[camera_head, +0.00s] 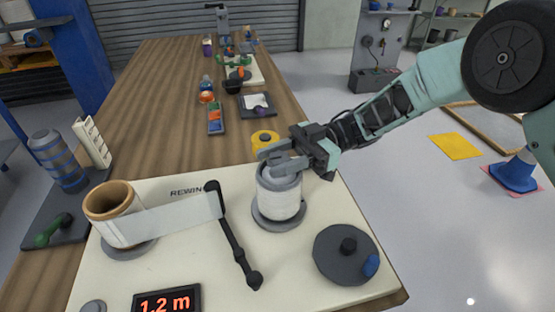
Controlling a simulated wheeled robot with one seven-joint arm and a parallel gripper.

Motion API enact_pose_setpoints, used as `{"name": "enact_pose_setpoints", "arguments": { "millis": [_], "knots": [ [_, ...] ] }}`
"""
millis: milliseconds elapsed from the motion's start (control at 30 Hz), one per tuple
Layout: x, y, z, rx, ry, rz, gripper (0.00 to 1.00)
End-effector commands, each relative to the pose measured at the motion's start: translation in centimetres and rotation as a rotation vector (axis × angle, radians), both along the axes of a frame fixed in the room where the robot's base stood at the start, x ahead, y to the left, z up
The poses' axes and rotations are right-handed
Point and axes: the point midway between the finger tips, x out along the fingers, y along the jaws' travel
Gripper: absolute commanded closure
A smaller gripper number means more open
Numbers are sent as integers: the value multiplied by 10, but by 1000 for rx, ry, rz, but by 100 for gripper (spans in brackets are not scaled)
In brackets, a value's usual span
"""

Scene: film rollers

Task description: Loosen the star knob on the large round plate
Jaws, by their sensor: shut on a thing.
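A large dark round plate (330,261) lies flat at the right front of the cream board. The knob's star shape is too small to make out. My gripper (272,158) is up and left of this plate, apart from it. Its fingers are shut at the top of the white roll (279,203), on its grey upper end. The fingers hide the exact part they hold. The roll stands upright on a round grey base (279,222).
A brown core (110,201) stands left, with a pale strip (176,217) running to a black bar (235,247). A 1.2 m display (166,302) is at the front. A yellow tape roll (265,141) sits behind my gripper. The board around the dark plate is mostly clear.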

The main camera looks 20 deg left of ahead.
Motion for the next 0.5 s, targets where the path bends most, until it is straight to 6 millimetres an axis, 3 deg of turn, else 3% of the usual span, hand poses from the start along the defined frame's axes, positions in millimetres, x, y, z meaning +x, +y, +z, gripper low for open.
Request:
{"name": "enact_pose_setpoints", "arguments": {
  "millis": [400,433,500],
  "knots": [
    [0,0,2,4,2,7,82],
    [0,1,2,4,2,7,54],
    [0,1,2,4,2,7,37]
  ]
}}
